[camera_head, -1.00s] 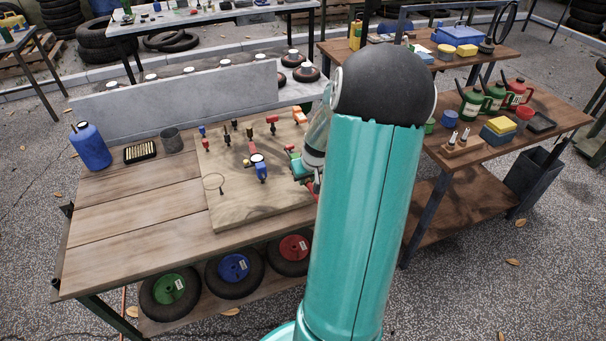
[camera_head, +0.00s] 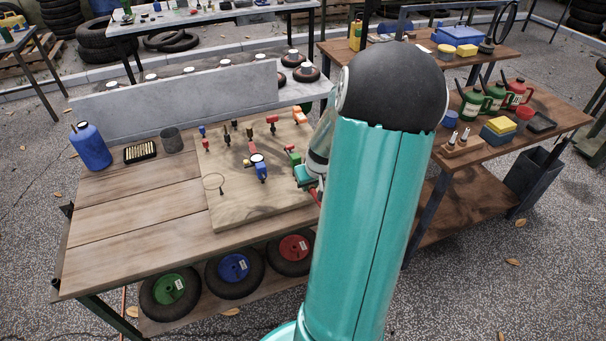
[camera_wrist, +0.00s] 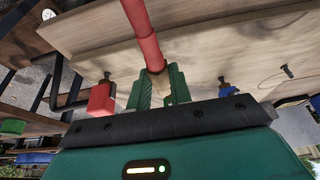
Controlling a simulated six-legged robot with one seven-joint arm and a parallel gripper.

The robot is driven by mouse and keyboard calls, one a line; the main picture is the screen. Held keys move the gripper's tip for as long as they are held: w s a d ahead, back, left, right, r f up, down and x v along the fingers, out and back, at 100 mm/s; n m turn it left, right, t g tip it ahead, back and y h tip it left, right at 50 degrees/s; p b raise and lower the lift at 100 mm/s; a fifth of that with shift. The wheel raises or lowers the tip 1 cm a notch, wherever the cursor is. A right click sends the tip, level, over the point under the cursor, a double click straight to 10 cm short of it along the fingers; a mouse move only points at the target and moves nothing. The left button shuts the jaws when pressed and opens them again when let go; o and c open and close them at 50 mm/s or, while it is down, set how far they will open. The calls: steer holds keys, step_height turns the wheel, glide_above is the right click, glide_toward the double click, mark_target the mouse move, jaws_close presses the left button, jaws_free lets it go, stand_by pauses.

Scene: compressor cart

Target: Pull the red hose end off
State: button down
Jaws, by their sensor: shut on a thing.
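In the wrist view, the red hose (camera_wrist: 143,32) comes down from the top edge. Its end goes between the green fingers of my gripper (camera_wrist: 160,88), which are closed on it. A brownish tip shows between the fingers. In the head view, my gripper (camera_head: 306,178) is at the right edge of the wooden board, partly hidden by my arm. A short piece of the red hose (camera_head: 316,194) shows beside it. A green fitting (camera_head: 293,155) stands on the board just up and left of my gripper. Whether the hose end still touches any fitting is hidden.
The board (camera_head: 230,205) carries several red, blue and dark fittings and a blue-bodied gauge (camera_head: 261,172). A blue bottle (camera_head: 90,146), a black tray (camera_head: 140,152) and a grey cup (camera_head: 171,140) stand at left. The bench's front left is clear.

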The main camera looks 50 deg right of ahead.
steer(key=shift+r, duration=0.1)
steer(key=shift+r, duration=2.45)
steer(key=shift+s, duration=0.1)
